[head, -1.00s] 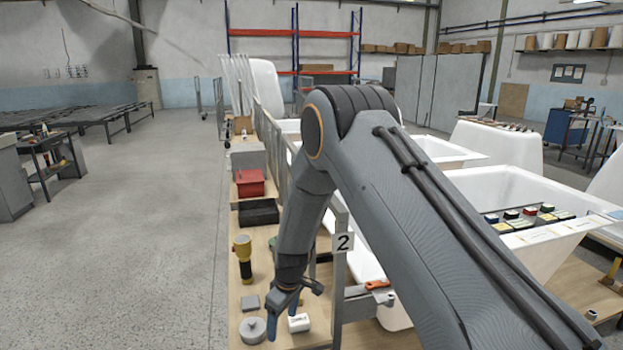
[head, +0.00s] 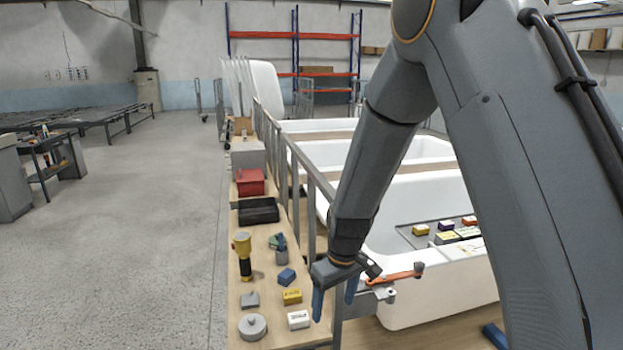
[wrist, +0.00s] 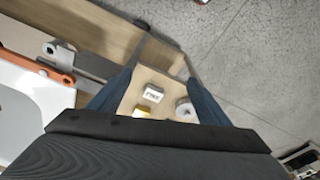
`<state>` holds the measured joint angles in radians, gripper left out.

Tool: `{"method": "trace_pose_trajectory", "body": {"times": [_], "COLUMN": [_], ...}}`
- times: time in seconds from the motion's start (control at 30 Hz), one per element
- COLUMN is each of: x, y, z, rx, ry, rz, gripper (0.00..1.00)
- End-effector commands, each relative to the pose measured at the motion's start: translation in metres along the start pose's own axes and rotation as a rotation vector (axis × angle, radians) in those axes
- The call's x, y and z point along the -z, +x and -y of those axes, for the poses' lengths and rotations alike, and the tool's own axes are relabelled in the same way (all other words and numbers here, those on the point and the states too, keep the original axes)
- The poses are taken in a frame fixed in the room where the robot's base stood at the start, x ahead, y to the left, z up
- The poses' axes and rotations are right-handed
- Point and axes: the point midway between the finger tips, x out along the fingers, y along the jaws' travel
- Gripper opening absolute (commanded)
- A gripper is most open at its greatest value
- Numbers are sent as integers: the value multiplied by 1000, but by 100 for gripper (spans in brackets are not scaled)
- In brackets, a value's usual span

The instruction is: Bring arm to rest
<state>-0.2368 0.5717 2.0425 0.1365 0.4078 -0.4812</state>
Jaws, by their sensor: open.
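My gripper (head: 335,300) hangs from my raised arm in the head view, its two blue fingers pointing down. It is open and empty, above the right edge of a narrow wooden shelf (head: 265,290). In the wrist view the fingers (wrist: 160,95) are spread apart. Between them, farther below, show a white box (wrist: 153,94), part of a yellow block (wrist: 142,112) and a round grey disc (wrist: 185,108). My arm covers much of the right side of the head view.
The shelf also holds a yellow-and-black flashlight (head: 244,257), a blue block (head: 286,276), a black tray (head: 258,211) and a red bin (head: 250,182). The floor at left is open.

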Motion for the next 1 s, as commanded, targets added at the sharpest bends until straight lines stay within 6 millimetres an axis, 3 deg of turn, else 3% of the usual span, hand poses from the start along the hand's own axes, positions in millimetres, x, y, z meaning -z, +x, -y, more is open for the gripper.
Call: {"method": "trace_pose_trajectory", "body": {"times": [0.2, 0.4, 0.5, 0.7, 1.0], "x": [-82, -156, -184, -210, -211], "y": [-53, -83, -90, -96, -96], "z": [-22, -24, -22, -17, -17], "rx": [-34, -63, -73, -83, -83], "ry": [241, 445, 518, 589, 591], "rz": [1, 3, 3, 5, 5], "gripper": [71, 71, 71, 71, 71]}}
